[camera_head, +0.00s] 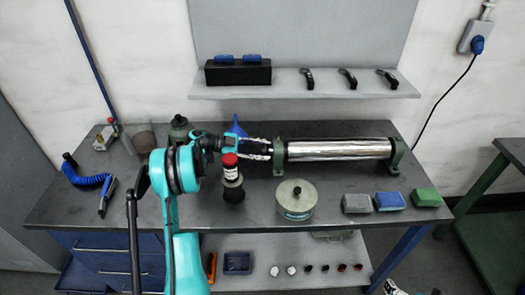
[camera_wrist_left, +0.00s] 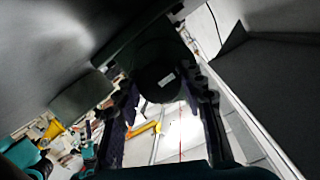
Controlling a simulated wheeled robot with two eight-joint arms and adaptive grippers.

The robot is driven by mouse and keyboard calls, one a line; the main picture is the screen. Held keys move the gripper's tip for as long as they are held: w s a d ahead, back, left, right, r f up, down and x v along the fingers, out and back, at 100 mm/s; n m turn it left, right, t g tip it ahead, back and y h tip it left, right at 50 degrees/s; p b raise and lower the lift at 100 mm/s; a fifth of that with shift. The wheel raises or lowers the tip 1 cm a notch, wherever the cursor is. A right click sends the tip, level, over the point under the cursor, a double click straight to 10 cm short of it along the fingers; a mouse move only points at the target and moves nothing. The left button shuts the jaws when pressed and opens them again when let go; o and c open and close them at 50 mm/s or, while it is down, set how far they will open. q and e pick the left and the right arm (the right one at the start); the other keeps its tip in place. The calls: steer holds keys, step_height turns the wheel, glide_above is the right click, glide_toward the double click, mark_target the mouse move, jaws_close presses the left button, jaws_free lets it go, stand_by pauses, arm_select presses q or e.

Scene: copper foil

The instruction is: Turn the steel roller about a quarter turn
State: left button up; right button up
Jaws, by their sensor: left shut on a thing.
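The steel roller (camera_head: 340,150) is a shiny cylinder lying level across the back of the dark bench. It sits between two green end supports, a left one (camera_head: 279,157) and a right one (camera_head: 396,156). My left gripper (camera_head: 262,149) is at the roller's left end, beside the left support, with its fingers around the dark shaft end. In the left wrist view, a dark round end piece (camera_wrist_left: 158,82) with a small white label sits between my fingers. The exact finger contact is hard to see in the dark. My right gripper is not in view.
A red-capped bottle (camera_head: 231,168) stands just in front of my left gripper. A round lidded tin (camera_head: 296,200) and grey (camera_head: 356,203), blue (camera_head: 389,201) and green (camera_head: 427,197) blocks line the bench front. A blue funnel (camera_head: 237,128) stands behind. A shelf (camera_head: 300,85) hangs above.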

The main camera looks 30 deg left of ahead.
arm_select(q)
steer(key=shift+f, duration=0.1)
steer(key=o, duration=1.2)
steer(key=shift+c, duration=0.2)
steer(key=v, duration=1.2)
steer(key=shift+s, duration=0.1)
